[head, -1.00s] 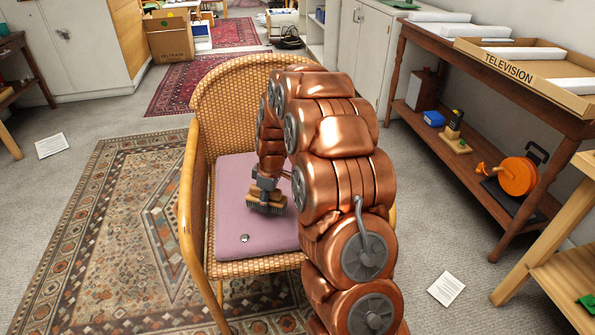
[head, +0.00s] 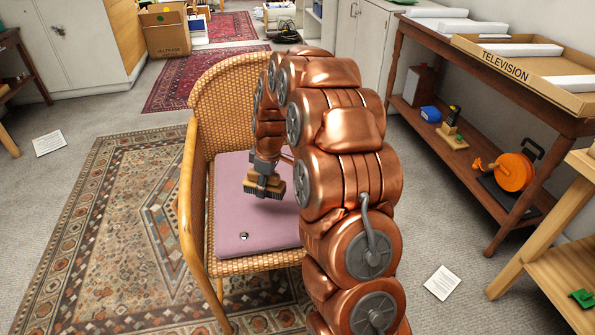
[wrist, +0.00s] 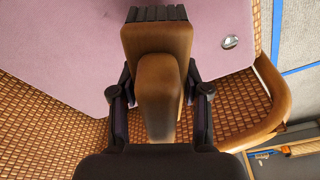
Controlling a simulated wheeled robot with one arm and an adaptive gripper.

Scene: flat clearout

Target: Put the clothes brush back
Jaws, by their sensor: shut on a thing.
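The clothes brush (head: 262,190) has a wooden back and dark bristles. It also fills the middle of the wrist view (wrist: 157,70), with its bristles at the top edge. My gripper (head: 266,176) is shut on the brush, one finger on each side of its wooden part, in the wrist view (wrist: 160,112). The brush is over the mauve cushion (head: 230,215) of the wicker chair (head: 192,190) and seems to be held clear of it. My copper arm hides the right side of the chair.
A small round metal object (head: 243,236) lies on the cushion's front. At right stands a wooden table (head: 480,118) with a TELEVISION box tray (head: 515,68) on top. Its lower shelf holds a blue object (head: 430,114) and an orange reel (head: 514,172). A patterned rug (head: 110,220) lies at left.

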